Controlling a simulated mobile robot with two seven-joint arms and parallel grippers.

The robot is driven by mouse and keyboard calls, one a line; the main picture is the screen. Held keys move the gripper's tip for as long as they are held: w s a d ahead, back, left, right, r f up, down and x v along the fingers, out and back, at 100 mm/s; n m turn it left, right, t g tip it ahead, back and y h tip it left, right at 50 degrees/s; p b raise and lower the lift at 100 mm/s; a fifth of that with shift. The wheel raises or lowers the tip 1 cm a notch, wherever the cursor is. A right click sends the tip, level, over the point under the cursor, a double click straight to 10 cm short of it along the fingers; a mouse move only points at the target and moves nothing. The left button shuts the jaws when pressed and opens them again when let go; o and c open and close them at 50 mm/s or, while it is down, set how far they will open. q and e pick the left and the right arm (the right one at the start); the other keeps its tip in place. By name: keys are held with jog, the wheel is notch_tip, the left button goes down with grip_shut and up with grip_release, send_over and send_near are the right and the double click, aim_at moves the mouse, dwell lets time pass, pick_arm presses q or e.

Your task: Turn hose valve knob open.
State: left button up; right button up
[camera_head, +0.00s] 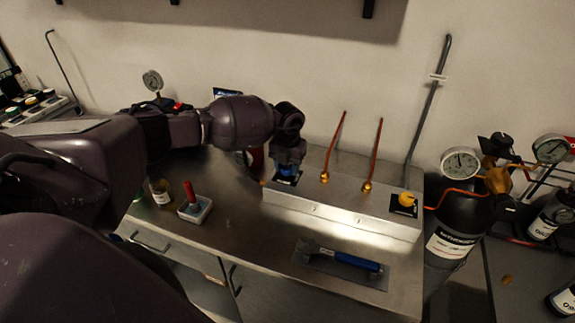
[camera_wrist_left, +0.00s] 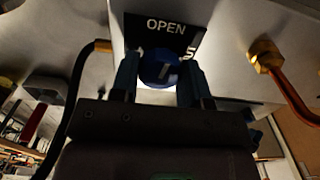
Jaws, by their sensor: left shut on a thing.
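The blue valve knob (camera_wrist_left: 160,72) sits on a black label plate (camera_wrist_left: 165,33) marked OPEN, on a long metal box. A pale line shows on the knob's face. My left gripper (camera_wrist_left: 160,80) is shut on the knob, one finger on each side. In the head view my left arm comes in from the left and my left gripper (camera_head: 288,165) is over the left end of the metal box (camera_head: 340,212), covering most of the knob. My right gripper is not in view.
A yellow knob (camera_head: 408,198) is at the box's right end. Two copper pipes (camera_head: 333,147) rise from the box. A blue-handled tool (camera_head: 340,259) lies in front. A black cylinder with gauge (camera_head: 461,163) stands right.

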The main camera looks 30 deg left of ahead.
aim_at(287, 167)
pick_arm(q)
jog(key=shift+n, duration=0.8)
jog(key=o, duration=0.9)
jog(key=shift+o, duration=0.2)
notch_tip(287, 167, up, 9)
jog(key=shift+r+b, duration=0.15)
jog(key=shift+b, duration=0.2)
jog(key=shift+r, duration=0.8)
